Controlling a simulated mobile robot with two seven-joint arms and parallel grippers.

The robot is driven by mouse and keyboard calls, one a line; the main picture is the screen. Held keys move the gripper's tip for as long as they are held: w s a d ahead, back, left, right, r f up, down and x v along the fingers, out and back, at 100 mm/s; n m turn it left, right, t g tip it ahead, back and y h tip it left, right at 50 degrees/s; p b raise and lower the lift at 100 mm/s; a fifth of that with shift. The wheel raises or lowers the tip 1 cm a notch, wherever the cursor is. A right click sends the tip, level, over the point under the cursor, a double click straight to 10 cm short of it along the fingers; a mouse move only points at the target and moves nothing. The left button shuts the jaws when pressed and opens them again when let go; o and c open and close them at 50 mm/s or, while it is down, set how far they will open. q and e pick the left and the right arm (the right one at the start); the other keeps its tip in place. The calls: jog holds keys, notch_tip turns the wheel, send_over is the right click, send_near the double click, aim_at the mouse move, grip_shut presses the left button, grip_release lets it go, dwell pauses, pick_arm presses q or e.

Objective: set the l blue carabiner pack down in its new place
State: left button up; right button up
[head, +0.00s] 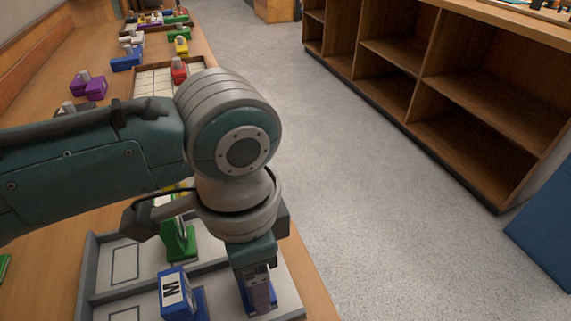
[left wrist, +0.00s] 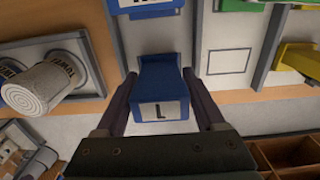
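The L blue carabiner pack (left wrist: 160,98) is between the two fingers of my left gripper (left wrist: 160,80), which touch its sides in the left wrist view; its L label faces the camera. In the head view my left gripper (head: 258,290) points down over the right front part of the grey tray (head: 88,265), with a bit of the blue pack (head: 264,307) showing by the fingers. I cannot tell whether the pack touches the tray floor. The M blue pack (head: 174,291) stands just left of it in the tray. My right gripper is not in view.
A green pack (head: 181,242) stands behind the divider, partly hidden by my arm. An outlined place (head: 125,263) at the tray's left is empty. Empty wooden shelves (head: 400,65) stand across the open floor.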

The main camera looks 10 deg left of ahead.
pick_arm(q)
jog(key=shift+o, duration=1.4)
notch_tip(320, 180, up, 12)
jog(key=p, duration=0.3)
jog(key=shift+r+p, duration=0.2)
jog(key=shift+p, duration=0.1)
jog(key=s+d+f+n+t+h, duration=0.2)
jog(key=s+d+n+h, duration=0.1)
jog(key=s, duration=0.3)
jog(key=s+a+n+t+y, duration=0.1)
jog(key=s+a+n, duration=0.5)
jog(key=a, duration=0.6)
jog(key=shift+a+t+y, duration=0.2)
jog(key=shift+t+y, duration=0.1)
jog(key=shift+y, duration=0.6)
jog(key=shift+s, duration=0.1)
